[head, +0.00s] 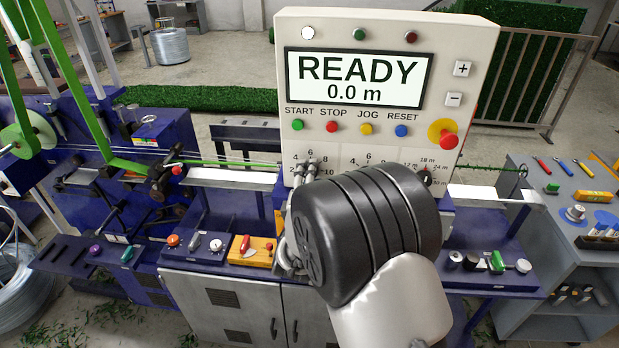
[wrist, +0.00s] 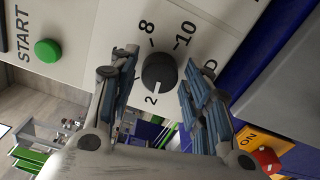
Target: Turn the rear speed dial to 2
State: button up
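A round black dial (wrist: 158,72) sits on the cream panel in the wrist view, with the numbers 8, 10 and 2 around it. Its white mark points down toward the 2. My gripper (wrist: 157,78) is open, with one finger on each side of the dial and gaps between. Whether the fingertips touch the panel I cannot tell. In the head view my gripper (head: 304,180) is at the panel's lower left and covers this dial. The dial's full name is hidden; only a letter D shows beside it.
The control panel (head: 484,50) reads READY and 0.0 m. A green START button (wrist: 48,51) is near the dial. A red emergency button (head: 449,140) is at the right. My arm hides the panel's lower middle. A tool cart (head: 540,215) stands at the right.

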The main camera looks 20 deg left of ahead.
jog(key=shift+o, duration=0.6)
jog(key=shift+s, duration=0.1)
jog(key=v, duration=1.1)
jog(key=shift+s, duration=0.4)
jog(key=shift+f, duration=0.1)
